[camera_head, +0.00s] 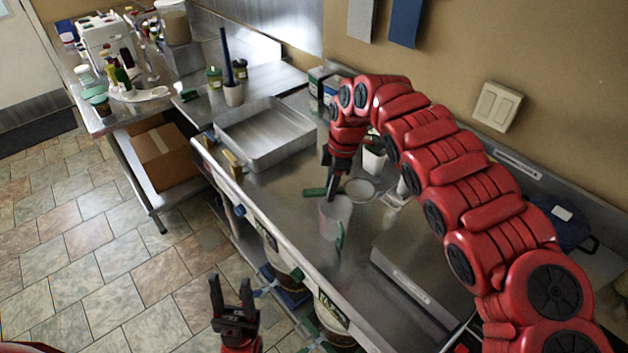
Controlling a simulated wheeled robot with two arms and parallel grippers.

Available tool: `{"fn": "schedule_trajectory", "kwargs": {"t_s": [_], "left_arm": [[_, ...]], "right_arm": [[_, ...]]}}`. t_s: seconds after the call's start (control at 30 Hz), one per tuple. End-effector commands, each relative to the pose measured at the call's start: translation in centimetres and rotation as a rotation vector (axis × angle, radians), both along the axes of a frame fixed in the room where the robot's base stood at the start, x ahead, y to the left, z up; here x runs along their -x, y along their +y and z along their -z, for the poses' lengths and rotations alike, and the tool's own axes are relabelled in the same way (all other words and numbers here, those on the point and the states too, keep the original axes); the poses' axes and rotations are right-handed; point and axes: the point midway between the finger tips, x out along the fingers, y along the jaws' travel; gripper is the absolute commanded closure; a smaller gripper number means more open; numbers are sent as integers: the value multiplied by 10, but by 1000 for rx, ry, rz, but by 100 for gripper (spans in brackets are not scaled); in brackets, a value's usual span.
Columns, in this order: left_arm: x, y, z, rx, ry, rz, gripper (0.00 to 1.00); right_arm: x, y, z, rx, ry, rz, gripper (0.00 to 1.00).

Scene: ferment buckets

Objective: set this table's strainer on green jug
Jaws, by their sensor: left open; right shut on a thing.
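The strainer has a green handle (314,192) and a pale round bowl (360,189). My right gripper (332,194) is shut on the strainer between handle end and bowl, the bowl lying to its right. The green jug, a translucent cup (336,217) with a green handle (339,236), stands upright on the steel table just below the gripper in the picture. The fingertips overlap its far rim in view; I cannot tell the height gap. The bowl appears beyond and right of the jug's mouth. My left gripper (233,298) is open and empty, low over the floor side.
A large steel tray (266,150) sits on the table to the left. A white cup (374,163) is behind the strainer, and a flat steel scale (410,268) is at the right. Labelled buckets (331,307) stand below the table edge.

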Motion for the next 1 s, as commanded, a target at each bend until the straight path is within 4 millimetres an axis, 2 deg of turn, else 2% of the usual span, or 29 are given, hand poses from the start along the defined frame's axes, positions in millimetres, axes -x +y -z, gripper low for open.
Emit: {"fn": "schedule_trajectory", "kwargs": {"t_s": [0.03,0.13,0.3,0.67,0.87,1.0], "left_arm": [[0,0,-7,0,0,0,50],[0,0,-11,0,1,0,50],[0,0,-14,0,0,0,50],[0,0,-18,0,0,0,50],[0,0,-19,0,0,0,50],[0,0,-6,0,1,0,50]], "right_arm": [[4,14,-4,-9,4,-95,100],[9,29,-4,-25,6,-250,100],[13,40,-3,-35,13,-400,100],[15,42,11,-36,16,-425,100],[14,42,31,-36,12,-423,100],[14,41,52,-36,12,-422,100]]}}
